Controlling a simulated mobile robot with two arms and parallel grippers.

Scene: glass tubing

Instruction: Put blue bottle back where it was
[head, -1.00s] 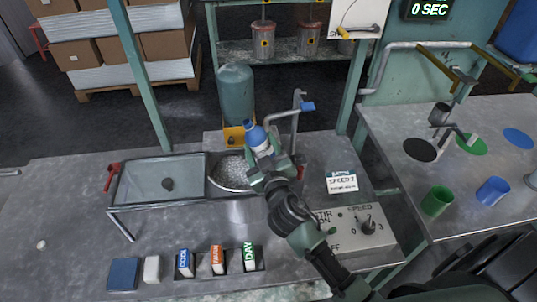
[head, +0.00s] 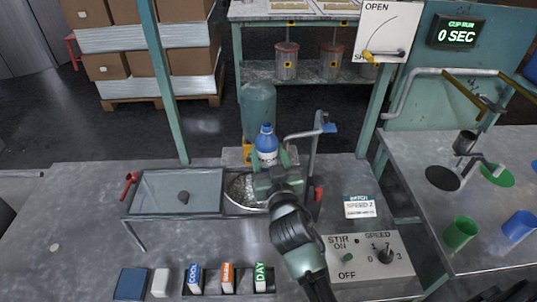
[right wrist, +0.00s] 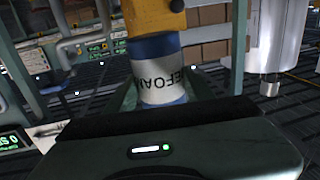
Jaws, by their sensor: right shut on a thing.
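The blue bottle (head: 266,141) has a blue cap and a white label, and stands roughly upright in my right gripper (head: 274,168), above the round basin of pale grains. In the right wrist view the bottle (right wrist: 160,72) shows between the fingers, with part of a label reading like "DEFOAM". My right gripper is shut on it. A yellow block (head: 247,152) under the teal tank is just behind the bottle, and a yellow part (right wrist: 150,18) overlaps the bottle's top in the wrist view. I cannot tell whether they touch. My left gripper is not in view.
The teal tank (head: 259,112) stands behind the basin (head: 243,188). A grey tap pipe with a blue handle (head: 327,127) rises right of the bottle. A glass-topped tray (head: 170,192) is to the left. The stir control panel (head: 372,258) is at front right. The left bench top is mostly clear.

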